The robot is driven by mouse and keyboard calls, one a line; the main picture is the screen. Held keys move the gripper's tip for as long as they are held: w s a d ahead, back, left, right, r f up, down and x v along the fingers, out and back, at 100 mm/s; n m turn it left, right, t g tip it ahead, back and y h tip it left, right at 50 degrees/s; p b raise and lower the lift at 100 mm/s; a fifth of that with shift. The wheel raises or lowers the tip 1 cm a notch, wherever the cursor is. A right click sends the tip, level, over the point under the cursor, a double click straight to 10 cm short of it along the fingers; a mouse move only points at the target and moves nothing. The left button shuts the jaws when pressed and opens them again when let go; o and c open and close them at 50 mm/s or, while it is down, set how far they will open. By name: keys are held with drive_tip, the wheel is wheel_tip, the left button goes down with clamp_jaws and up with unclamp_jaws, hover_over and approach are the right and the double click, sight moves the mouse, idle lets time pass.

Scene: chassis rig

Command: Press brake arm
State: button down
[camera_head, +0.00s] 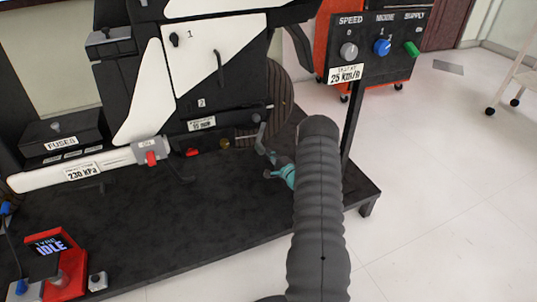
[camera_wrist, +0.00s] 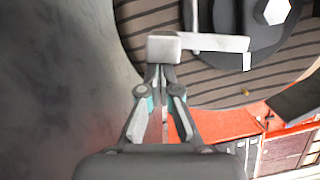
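A grey lever, which looks like the brake arm (camera_head: 261,138), stands low on the right side of the black and white rig beside a round ribbed disc. In the wrist view it is a pale block with a bar (camera_wrist: 220,42) reaching right across the striped disc. My gripper (camera_wrist: 161,72) has its fingertips together just below the block. They look close to it or touching; I cannot tell which. In the head view my gripper (camera_head: 270,166) is small, teal and grey, partly behind my dark arm.
A control panel (camera_head: 376,48) with speed, mode and supply knobs stands on a post at the right. A red tyre box (camera_head: 68,280) sits front left on the black platform (camera_head: 200,225). An orange cabinet (camera_head: 322,50) is behind. The floor at right is mostly clear.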

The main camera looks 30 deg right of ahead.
drive_tip(key=shift+a, duration=0.15)
drive_tip(key=shift+f+b, duration=0.2)
drive_tip(key=shift+b, duration=0.1)
drive_tip(key=d+b, duration=0.1)
drive_tip(key=d+f+b, duration=0.1)
drive_tip(key=d+b, duration=0.1)
drive_tip(key=shift+s+d+f, duration=0.15)
drive_tip(key=shift+d+f, duration=0.05)
drive_tip(key=shift+d, duration=0.1)
drive_tip(key=s, duration=0.3)
drive_tip(key=s+d+p, duration=0.1)
drive_tip(key=s, duration=0.6)
drive_tip(key=shift+d+f, duration=0.1)
drive_tip(key=shift+d, duration=0.2)
